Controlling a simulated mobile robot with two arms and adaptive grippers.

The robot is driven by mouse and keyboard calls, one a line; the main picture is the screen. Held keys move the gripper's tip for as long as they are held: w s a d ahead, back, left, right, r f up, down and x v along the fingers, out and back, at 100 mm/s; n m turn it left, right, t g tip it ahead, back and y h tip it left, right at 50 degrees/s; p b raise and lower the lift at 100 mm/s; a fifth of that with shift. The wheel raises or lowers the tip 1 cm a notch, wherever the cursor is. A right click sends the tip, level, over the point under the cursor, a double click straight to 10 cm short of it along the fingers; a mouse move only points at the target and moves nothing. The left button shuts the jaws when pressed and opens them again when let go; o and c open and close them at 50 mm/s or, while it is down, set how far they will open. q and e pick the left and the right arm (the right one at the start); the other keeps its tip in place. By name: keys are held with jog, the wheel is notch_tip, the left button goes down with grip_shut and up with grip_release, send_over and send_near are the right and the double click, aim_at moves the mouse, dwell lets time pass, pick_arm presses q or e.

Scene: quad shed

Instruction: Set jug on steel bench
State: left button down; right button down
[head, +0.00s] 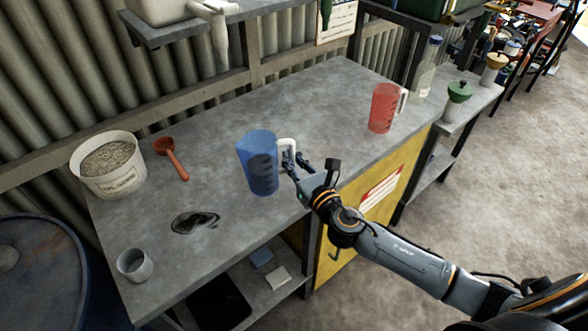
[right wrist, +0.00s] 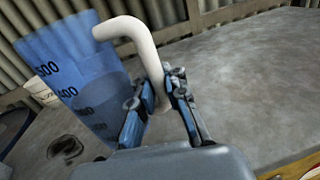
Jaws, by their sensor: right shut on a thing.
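A blue translucent measuring jug (head: 260,165) with a white handle is upright at the steel bench (head: 325,95), over its middle near the front. I cannot tell whether its base touches the top. My right gripper (head: 290,163) is shut on the jug's handle, on the right side of the jug. In the right wrist view the jug (right wrist: 75,75) is at the left, and the white handle passes between the fingers of the gripper (right wrist: 160,95). A red jug (head: 383,108) with a pale handle stands upright at the bench's right end. My left gripper is not in view.
A white bucket of grainy material (head: 108,165), an orange scoop (head: 171,158) and a grey cup (head: 134,265) are on the left part of the bench. A dark stain (head: 195,221) lies near the front. The bench between the two jugs is clear.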

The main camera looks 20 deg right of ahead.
jog(key=shift+w+d+f+b, duration=0.2)
jog(key=shift+w+f+b, duration=0.1)
jog(key=shift+f, duration=0.55)
jog(key=shift+w+d+f+b, duration=0.2)
jog(key=shift+f+b, duration=0.1)
jog(key=shift+f, duration=0.5)
jog(key=shift+w+d+f+b, duration=0.2)
jog(key=shift+f+b, duration=0.1)
jog(key=shift+f, duration=0.55)
jog(key=shift+f, duration=0.1)
jog(key=c, duration=1.9)
grip_release()
jog(key=shift+f, duration=0.15)
jog(key=o, duration=0.5)
jog(key=shift+o, duration=0.2)
